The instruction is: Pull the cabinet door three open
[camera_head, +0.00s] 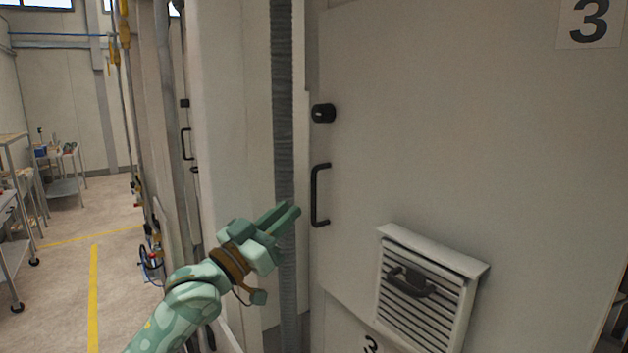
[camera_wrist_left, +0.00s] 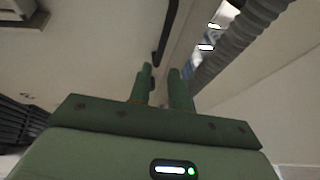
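Cabinet door three (camera_head: 440,150) is a large cream panel with a "3" label (camera_head: 588,22) at its top right. Its black bar handle (camera_head: 320,195) stands upright near the door's left edge, below a round black knob (camera_head: 323,113). My green left gripper (camera_head: 292,213) is just left of the handle, apart from it, in front of the grey ribbed hose. In the left wrist view, the gripper's two fingers (camera_wrist_left: 161,72) are spread with an empty gap between them. The dark handle (camera_wrist_left: 166,32) shows beyond the fingertips. My right gripper is in neither view.
A grey ribbed hose (camera_head: 284,100) runs vertically left of the door. A louvred vent box (camera_head: 425,290) with a dark handle on it juts out from the lower door. Pipes and another cabinet front stand further left. Beyond is open floor (camera_head: 120,270) with carts at far left.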

